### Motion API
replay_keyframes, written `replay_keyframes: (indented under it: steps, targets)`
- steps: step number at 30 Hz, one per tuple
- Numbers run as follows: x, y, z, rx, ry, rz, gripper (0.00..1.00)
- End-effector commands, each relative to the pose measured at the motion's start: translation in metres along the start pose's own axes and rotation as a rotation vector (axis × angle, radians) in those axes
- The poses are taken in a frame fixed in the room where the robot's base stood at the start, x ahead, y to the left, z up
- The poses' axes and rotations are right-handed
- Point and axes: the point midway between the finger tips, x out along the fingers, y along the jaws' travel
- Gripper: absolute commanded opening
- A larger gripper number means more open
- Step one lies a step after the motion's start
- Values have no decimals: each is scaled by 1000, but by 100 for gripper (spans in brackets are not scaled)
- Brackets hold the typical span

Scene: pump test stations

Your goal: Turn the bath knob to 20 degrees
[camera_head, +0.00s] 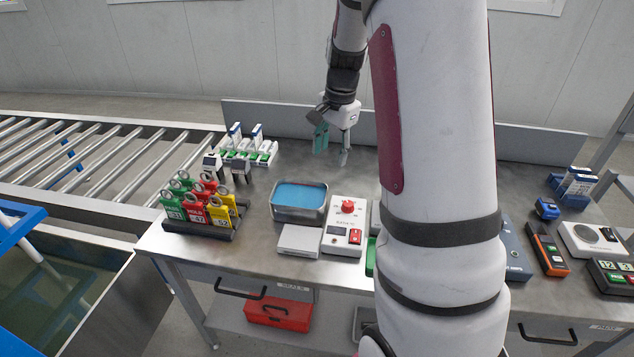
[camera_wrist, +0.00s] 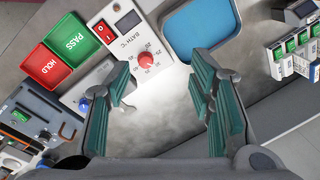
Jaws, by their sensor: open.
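The bath knob (camera_head: 347,206) is a red dial on a white control box (camera_head: 344,240) that stands right of the blue-filled bath tray (camera_head: 272,213). In the wrist view the red knob (camera_wrist: 146,60) sits on the white panel marked BATH °C, with a printed scale around it and a red rocker switch (camera_wrist: 103,32) beside it. The exact pointer setting is too small to read. My gripper (camera_head: 333,150) is open and empty above the table, behind the box. In the wrist view the green fingers of my gripper (camera_wrist: 168,100) are spread, with the knob beyond the gap between them, untouched.
A rack of coloured tags (camera_head: 200,222) stands at the table's left. My arm hides the table's middle. Instruments fill the right side.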

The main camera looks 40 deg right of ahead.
Motion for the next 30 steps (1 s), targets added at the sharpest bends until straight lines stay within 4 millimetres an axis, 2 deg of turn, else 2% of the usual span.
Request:
replay_keyframes:
  steps: [1,3,9,17,30]
  targets:
    - [17,4,-17,60,0,22,49]
    - [35,8,-36,137,5,41,49]
    - [70,19,-70,274,16,75,49]
    - [90,23,-77,304,19,84,49]
    - [170,31,-77,301,18,84,49]
